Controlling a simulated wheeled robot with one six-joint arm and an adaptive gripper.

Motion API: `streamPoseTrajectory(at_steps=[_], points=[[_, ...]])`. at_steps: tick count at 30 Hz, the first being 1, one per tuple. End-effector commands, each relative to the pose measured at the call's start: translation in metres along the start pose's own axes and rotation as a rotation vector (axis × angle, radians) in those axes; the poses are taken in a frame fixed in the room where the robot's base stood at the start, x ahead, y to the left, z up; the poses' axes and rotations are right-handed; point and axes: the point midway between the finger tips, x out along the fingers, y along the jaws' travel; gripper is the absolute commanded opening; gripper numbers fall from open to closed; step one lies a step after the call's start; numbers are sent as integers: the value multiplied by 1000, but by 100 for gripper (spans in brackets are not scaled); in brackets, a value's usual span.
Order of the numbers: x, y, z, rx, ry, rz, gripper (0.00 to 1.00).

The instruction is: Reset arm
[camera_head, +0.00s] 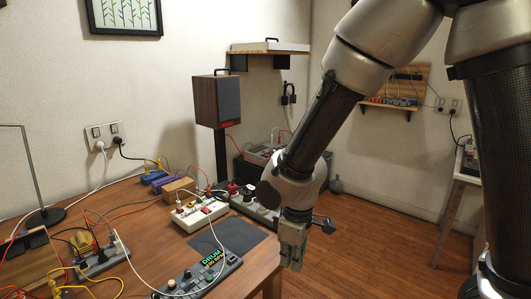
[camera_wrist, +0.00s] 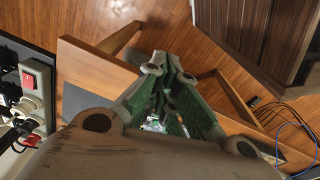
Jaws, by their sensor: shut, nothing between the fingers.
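My gripper (camera_head: 291,252) hangs downward at the end of my arm, beside the right end of the wooden table (camera_head: 140,205) in the head view. In the wrist view my gripper (camera_wrist: 168,75) shows from behind, its green-sided fingers together with nothing between them. The wooden floor (camera_wrist: 205,22) and the table's wooden edge (camera_wrist: 95,65) lie beyond and below it. The gripper touches nothing that I can see.
The table carries a drum machine (camera_head: 200,277), a dark mat (camera_head: 236,236), a white cabled unit (camera_head: 200,213) and several cables. A speaker (camera_head: 217,100) stands behind. Floor to the right (camera_head: 375,225) is clear.

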Motion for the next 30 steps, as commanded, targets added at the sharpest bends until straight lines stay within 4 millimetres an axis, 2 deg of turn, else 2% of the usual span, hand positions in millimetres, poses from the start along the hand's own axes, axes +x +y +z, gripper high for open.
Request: streamPoseTrajectory(at_steps=[1,6,12,15,21,24,30], points=[[-24,14,22,89,-13,0,0],[-100,46,114,409,-56,-3,0],[-168,56,212,728,18,30,0],[-194,59,246,847,114,80,0],[-230,63,288,1019,270,193,0],[-234,64,297,1056,284,211,0],[-234,65,299,1064,280,211,0]])
